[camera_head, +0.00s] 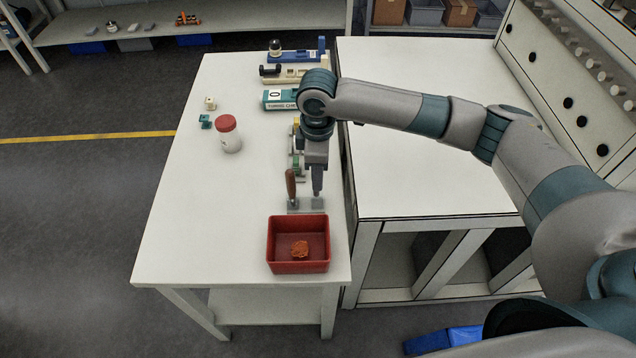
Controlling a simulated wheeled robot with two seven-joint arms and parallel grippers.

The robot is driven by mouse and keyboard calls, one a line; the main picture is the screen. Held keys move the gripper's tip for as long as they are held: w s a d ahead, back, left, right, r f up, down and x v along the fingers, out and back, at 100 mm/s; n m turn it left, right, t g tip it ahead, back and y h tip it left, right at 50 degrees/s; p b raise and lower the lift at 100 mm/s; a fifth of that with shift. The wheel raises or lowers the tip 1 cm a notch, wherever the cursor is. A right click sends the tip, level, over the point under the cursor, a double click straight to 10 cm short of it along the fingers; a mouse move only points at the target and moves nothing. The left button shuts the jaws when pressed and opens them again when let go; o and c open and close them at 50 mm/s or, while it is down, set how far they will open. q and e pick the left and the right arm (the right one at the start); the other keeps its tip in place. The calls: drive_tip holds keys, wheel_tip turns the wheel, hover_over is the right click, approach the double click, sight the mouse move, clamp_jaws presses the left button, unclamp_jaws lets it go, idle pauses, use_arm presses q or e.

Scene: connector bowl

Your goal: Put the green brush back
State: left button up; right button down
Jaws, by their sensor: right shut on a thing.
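My right gripper (317,190) points straight down near the right edge of the white table, just above a small grey block (318,204). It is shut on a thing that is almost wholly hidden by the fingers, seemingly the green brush. Beside it on the left, a tool with a brown handle (291,184) stands upright at a second grey block (293,206). A green part (295,162) shows just left of the gripper, partly covered; I cannot tell what it belongs to. My left gripper is not in view.
A red-lidded white jar (228,138) stands to the left. Blue, cream and teal devices (280,99) line the back. The table's left front is clear.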

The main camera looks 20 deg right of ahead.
wheel_tip(320, 180, down, 4)
drive_tip(key=shift+r+p, duration=0.25)
drive_tip(key=shift+p, duration=0.5)
drive_tip(key=shift+f, duration=0.25)
drive_tip(key=c, duration=1.6)
unclamp_jaws()
drive_tip(key=shift+f, duration=0.1)
wheel_tip(320, 180, up, 11)
drive_tip(key=b, duration=0.3)
drive_tip(key=shift+r, duration=0.65)
